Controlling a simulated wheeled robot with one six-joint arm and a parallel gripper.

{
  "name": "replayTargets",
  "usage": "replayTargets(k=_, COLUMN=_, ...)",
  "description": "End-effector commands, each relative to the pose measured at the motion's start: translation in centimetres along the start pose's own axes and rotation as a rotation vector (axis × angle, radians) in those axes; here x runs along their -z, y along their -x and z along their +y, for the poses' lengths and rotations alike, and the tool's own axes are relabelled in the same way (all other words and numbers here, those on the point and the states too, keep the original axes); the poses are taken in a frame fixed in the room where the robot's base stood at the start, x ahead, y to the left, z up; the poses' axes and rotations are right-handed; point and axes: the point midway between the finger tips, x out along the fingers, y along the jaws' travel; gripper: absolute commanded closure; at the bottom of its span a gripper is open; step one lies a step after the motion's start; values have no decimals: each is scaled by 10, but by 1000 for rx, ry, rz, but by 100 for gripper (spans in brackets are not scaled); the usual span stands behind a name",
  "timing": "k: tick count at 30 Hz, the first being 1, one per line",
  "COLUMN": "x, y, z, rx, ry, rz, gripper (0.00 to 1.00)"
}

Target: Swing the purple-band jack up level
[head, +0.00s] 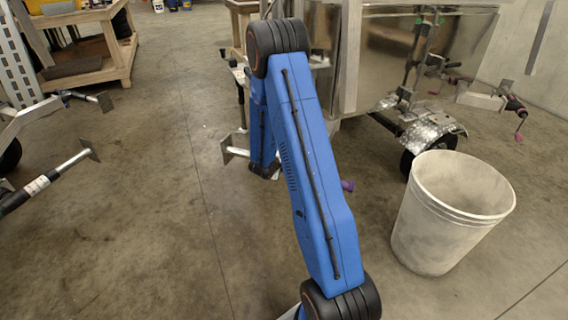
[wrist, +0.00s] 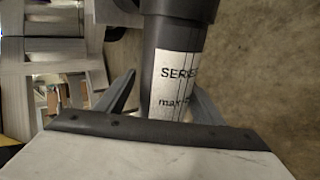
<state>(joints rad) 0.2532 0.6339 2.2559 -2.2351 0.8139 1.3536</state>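The jack tube (wrist: 178,75) is dark with a white printed label and stands between my gripper's fingers in the wrist view. My gripper (wrist: 160,85) looks open around it: a gap shows beside the left finger, while the right finger overlaps the tube's edge. In the head view my blue arm hides my gripper and most of this jack. A metal foot plate (head: 231,151) shows left of the arm, and a small purple part (head: 347,185) shows right of it. I cannot see a purple band on the tube in the wrist view.
A pale bin (head: 445,215) stands on the right. A shiny trailer (head: 400,50) with a wheel and fender (head: 430,130) is behind it. Other jacks stick out at the left (head: 60,175) and right (head: 490,100). A wooden workbench (head: 85,50) is far left. The left-centre floor is clear.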

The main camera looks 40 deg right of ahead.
Motion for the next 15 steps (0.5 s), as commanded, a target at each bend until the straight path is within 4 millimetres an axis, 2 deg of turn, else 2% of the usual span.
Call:
replayTargets(k=5, x=0, y=3, z=-1, rx=1, ry=1, rz=0, gripper=38)
replayTargets(k=8, x=1, y=11, z=0, rx=1, ry=2, rz=1, gripper=38)
replayTargets(k=15, x=1, y=53, z=0, rx=0, ry=2, rz=3, gripper=38)
